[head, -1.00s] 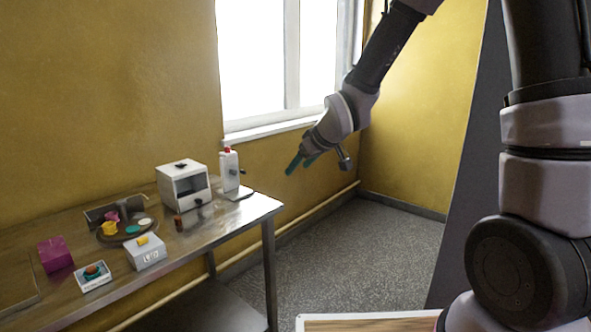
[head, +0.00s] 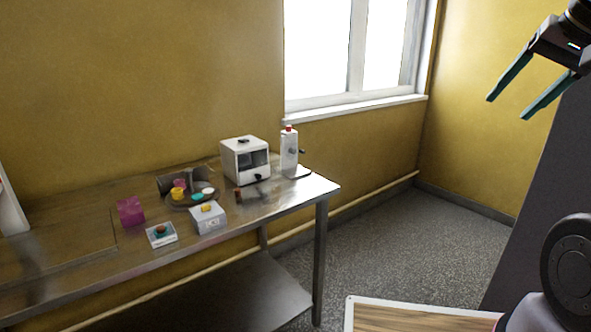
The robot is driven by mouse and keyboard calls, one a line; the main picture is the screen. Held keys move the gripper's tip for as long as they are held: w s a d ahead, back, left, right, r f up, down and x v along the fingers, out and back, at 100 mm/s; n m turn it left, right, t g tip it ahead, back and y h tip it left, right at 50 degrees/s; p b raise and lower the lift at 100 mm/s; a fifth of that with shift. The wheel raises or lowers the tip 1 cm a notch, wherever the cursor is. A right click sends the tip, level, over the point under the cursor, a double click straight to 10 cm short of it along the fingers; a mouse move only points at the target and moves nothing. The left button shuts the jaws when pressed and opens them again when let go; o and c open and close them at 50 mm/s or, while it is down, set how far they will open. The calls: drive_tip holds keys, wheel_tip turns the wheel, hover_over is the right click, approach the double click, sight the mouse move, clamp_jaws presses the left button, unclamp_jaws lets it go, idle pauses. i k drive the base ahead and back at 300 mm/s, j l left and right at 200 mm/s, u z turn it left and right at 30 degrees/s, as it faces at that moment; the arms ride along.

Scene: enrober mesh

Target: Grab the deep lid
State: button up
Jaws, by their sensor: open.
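My gripper (head: 508,107) is at the upper right, in the air in front of the yellow wall, with its two teal fingers apart and nothing between them. It is far from the metal table. I cannot tell which thing is the deep lid; the small pieces are too small to make out. A dark round tray (head: 180,206) on the table holds a yellow cup (head: 177,193), a magenta piece (head: 180,183), a teal disc (head: 197,196) and a pale disc (head: 208,190). A white box (head: 209,223) with a yellow piece on top stands in front of it.
The table (head: 290,205) also bears a magenta box (head: 130,211), a small white box (head: 161,241) with a teal and brown piece, a brown cylinder (head: 238,196), a white cabinet (head: 236,164) and a red-topped white device (head: 289,152).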

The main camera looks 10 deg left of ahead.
sight(208, 217)
drive_tip(key=u, duration=1.35)
